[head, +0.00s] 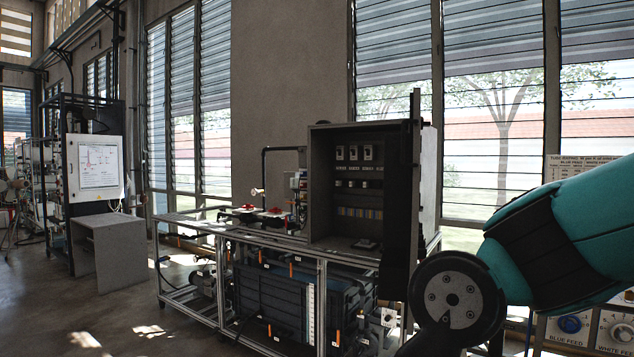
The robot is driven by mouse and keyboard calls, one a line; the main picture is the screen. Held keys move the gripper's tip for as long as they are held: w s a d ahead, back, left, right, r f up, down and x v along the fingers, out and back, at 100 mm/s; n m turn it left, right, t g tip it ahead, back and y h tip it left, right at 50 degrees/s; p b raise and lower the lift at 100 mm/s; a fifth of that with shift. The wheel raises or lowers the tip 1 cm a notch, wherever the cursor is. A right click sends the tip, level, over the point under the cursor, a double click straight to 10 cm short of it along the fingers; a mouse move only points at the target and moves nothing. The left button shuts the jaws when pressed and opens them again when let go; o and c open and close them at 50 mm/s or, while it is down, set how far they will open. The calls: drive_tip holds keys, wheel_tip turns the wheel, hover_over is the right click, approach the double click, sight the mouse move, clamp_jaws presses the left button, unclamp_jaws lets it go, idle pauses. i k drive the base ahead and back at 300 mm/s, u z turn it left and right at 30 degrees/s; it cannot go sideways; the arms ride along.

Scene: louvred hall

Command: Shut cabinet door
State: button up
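The cabinet (320,185) is a dark grey box standing on a metal-framed bench in the middle of the head view. Its front is open and its inside shows, with switches and rows of small parts. The cabinet door (402,200) appears as a tall dark panel at the cabinet's right side, swung open and seen almost edge-on. My teal and black arm fills the lower right, and its round joint is just right of the door's lower end in the picture. I cannot tell whether they touch. My gripper is not in view.
The bench (225,232) carries pipes and red-handled valves left of the cabinet, with dark tanks below. A grey box-like table (110,250) and a rack with a white panel (95,168) stand farther left. Floor at the lower left is clear. A control panel (590,328) is at the lower right.

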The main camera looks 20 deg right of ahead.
sight(402, 151)
drive_tip(key=u, duration=0.65)
drive_tip(key=i, duration=2.45)
drive_tip(key=z, duration=0.6)
drive_tip(key=i, duration=0.7)
drive_tip(key=z, duration=1.4)
drive_tip(key=i, duration=0.5)
drive_tip(key=z, duration=0.4)
drive_tip(key=k, duration=1.2)
drive_tip(key=z, duration=0.65)
drive_tip(key=i, duration=1)
drive_tip(key=z, duration=0.8)
